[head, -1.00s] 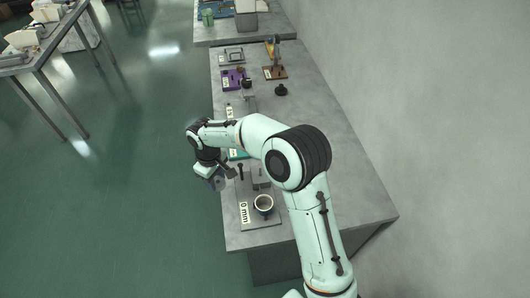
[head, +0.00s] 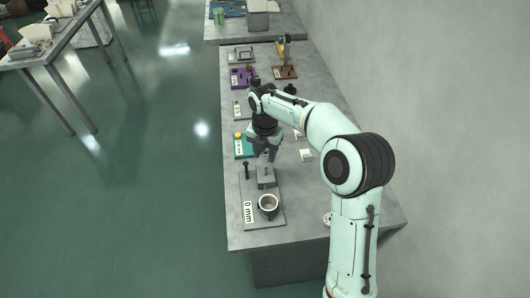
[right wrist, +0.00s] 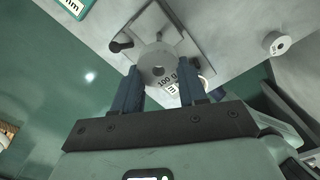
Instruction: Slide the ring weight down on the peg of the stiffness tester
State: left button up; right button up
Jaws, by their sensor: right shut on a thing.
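My right gripper (head: 267,156) is shut on the ring weight, just behind the grey block of the stiffness tester in the head view. The stiffness tester (head: 275,221) is a grey plate with a grey block (head: 265,181), a black-topped post (head: 246,170), a cup (head: 268,206) and a 0 mm label. I cannot tell whether the ring is around the peg. My left gripper is out of view.
A teal board (head: 242,151) lies behind the tester and a purple one (head: 240,78) farther back. Small white pieces (head: 306,155) lie right of the gripper. A pale round piece (right wrist: 277,43) shows in the wrist view. The bench's left edge is close.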

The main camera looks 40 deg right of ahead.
aim_at(266, 155)
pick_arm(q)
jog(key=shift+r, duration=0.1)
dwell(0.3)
pick_arm(e)
notch_tip(266, 155, down, 3)
jog(key=shift+s+f+b, duration=0.1)
jog(key=shift+f+b, duration=0.05)
jog(key=shift+b, duration=0.35)
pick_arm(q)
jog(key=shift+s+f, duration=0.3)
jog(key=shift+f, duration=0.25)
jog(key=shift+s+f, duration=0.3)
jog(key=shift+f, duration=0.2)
pick_arm(e)
jog(key=shift+f, duration=0.75)
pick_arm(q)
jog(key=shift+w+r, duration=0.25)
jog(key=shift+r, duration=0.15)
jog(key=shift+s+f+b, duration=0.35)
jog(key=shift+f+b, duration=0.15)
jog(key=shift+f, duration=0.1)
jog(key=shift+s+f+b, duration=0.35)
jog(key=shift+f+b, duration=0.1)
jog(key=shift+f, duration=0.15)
pick_arm(e)
jog(key=shift+f, duration=2.45)
jog(key=o, duration=1.7)
jog(key=shift+c, duration=0.2)
